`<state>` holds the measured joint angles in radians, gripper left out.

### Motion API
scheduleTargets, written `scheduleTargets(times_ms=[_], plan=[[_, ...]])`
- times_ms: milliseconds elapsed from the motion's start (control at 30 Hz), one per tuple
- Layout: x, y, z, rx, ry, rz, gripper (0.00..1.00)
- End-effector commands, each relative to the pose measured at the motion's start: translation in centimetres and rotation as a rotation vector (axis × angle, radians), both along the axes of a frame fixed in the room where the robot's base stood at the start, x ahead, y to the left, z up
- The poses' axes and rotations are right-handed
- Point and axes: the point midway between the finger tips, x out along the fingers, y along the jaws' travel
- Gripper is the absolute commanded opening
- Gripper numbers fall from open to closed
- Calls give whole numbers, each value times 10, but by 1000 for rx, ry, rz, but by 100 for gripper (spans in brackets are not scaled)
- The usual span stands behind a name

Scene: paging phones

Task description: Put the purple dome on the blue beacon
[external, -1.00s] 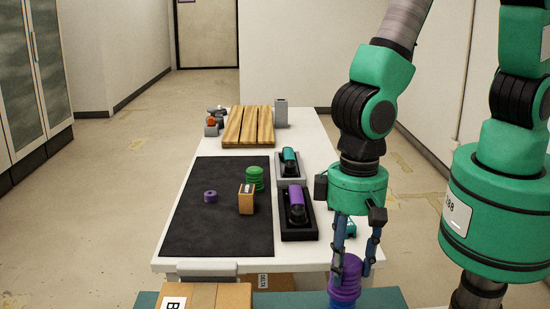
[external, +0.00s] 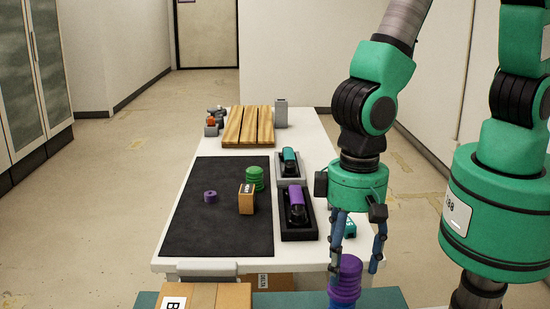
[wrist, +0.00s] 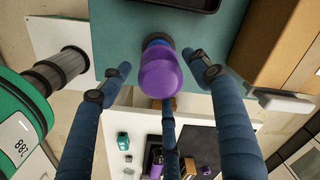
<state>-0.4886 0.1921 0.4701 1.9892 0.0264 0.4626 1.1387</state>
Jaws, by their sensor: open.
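The purple dome (external: 346,272) sits on top of the blue beacon (external: 340,305) on the teal surface at the bottom of the external view; the beacon is mostly cut off there. In the wrist view the dome (wrist: 160,75) covers most of the beacon, with a blue edge (wrist: 157,42) showing behind it. My gripper (external: 355,260) is open, with its blue fingers spread around and above the dome. In the wrist view the fingers (wrist: 158,68) stand apart on both sides of the dome, with gaps.
A dark mat (external: 215,225) holds a green stack (external: 255,178), a tan box (external: 247,202) and a small purple ring (external: 210,196). Two handsets, teal (external: 290,160) and purple (external: 296,204), lie in cradles. A cardboard box (external: 205,297) stands left of the beacon.

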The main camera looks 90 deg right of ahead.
Motion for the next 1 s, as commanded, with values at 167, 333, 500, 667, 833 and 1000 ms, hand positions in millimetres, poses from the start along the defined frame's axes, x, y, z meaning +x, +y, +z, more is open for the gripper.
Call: scheduleTargets(times_ms=[167, 333, 500, 667, 833, 1000], plan=[[0, 0, 22, 2, -3, 0, 62], [0, -1, 50, 2, -4, 0, 62], [-1, -1, 77, 1, -2, 0, 62], [-1, -2, 99, 2, -3, 0, 62], [-1, -2, 111, 1, -1, 0, 62], [-2, -3, 115, 1, -1, 0, 62]])
